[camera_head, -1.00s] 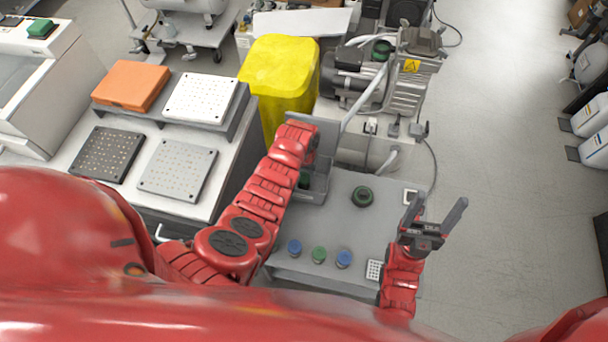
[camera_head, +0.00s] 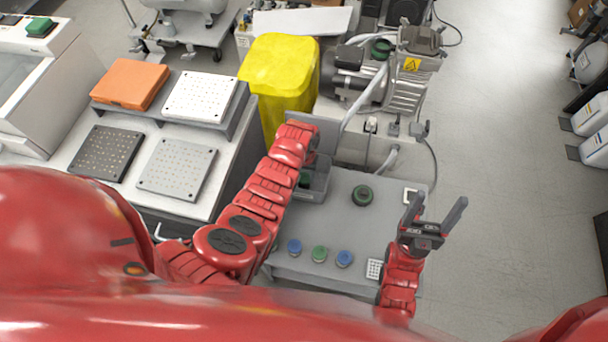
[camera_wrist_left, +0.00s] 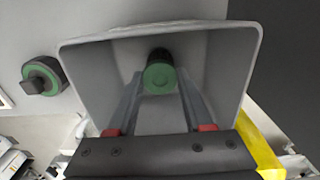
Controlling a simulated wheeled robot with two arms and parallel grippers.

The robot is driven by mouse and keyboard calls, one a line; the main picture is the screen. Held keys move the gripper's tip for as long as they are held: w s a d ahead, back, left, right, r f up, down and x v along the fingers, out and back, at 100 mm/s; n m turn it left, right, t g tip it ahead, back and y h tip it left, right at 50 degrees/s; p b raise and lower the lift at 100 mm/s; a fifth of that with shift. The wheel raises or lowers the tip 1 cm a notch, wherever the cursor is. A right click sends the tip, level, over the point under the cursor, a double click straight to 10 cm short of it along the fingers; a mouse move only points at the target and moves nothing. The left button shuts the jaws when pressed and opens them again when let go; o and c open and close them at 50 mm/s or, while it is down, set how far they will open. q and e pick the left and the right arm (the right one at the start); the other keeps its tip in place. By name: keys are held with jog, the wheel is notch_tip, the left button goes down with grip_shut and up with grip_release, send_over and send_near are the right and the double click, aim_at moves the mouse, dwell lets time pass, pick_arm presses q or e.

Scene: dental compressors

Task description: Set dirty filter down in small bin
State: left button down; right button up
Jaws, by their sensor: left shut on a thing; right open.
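The dirty filter (camera_wrist_left: 160,76), dark with a green end face, is between the fingertips of my left gripper (camera_wrist_left: 161,92). In the left wrist view the fingers reach inside the grey small bin (camera_wrist_left: 85,68), and the filter is within its walls. I cannot tell whether the filter touches the bin's floor. In the head view the small bin (camera_head: 320,186) is on the grey table, partly hidden by my left arm, and a bit of green (camera_head: 305,179) shows in it. My right gripper (camera_head: 436,208) is open and empty, above the table's right edge.
Another green and dark round part (camera_head: 363,195) lies on the grey table (camera_head: 340,225), right of the bin. Blue and green caps (camera_head: 319,254) stand near the front edge. A yellow bin (camera_head: 282,70) and a compressor (camera_head: 385,80) are behind.

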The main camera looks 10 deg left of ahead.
pick_arm(q)
jog(key=shift+c, duration=1.1)
grip_release()
jog(key=shift+o, duration=0.2)
jog(key=shift+o, duration=0.9)
jog(key=shift+r, duration=0.1)
jog(key=shift+r+p, duration=2.75)
jog(key=shift+r, duration=0.75)
jog(key=shift+f, duration=0.1)
